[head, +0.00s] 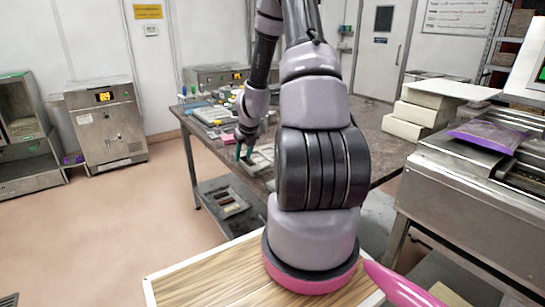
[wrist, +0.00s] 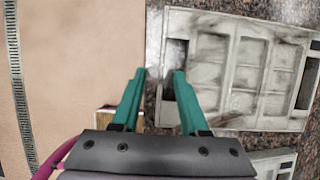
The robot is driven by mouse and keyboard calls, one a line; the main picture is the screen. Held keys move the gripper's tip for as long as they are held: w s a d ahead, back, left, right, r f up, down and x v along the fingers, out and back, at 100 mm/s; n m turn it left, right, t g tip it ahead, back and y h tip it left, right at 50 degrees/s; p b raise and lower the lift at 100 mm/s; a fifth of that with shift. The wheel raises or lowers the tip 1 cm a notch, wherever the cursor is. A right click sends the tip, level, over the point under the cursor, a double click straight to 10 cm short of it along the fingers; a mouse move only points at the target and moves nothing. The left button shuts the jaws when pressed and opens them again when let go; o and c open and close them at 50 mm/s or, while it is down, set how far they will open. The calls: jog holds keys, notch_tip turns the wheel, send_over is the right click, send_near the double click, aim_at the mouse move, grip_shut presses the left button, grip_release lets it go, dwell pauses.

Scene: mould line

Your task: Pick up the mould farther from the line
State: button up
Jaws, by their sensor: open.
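A pale grey, stained mould (wrist: 233,75) with several rectangular compartments lies on the speckled dark tabletop in the wrist view. Part of a second grey mould (wrist: 284,155) shows at the bottom right, cut off by the frame. In the head view, a grey mould (head: 263,158) lies near the table's front edge, partly hidden by my arm. The gripper (head: 244,152) also shows above the tabletop in the head view.
The table (head: 180,116) carries more clutter behind my gripper. Its lower shelf (head: 205,191) holds a tray. White blocks (head: 410,119) stand at the table's right. A steel machine (head: 470,170) with a purple bag (head: 490,135) is at right. Open floor (head: 130,200) lies left.

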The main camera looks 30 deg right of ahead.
aim_at(243, 162)
jog(key=x, duration=0.3)
jog(key=shift+d+f, duration=0.15)
jog(key=shift+s, duration=0.1)
grip_shut()
dwell(1.2)
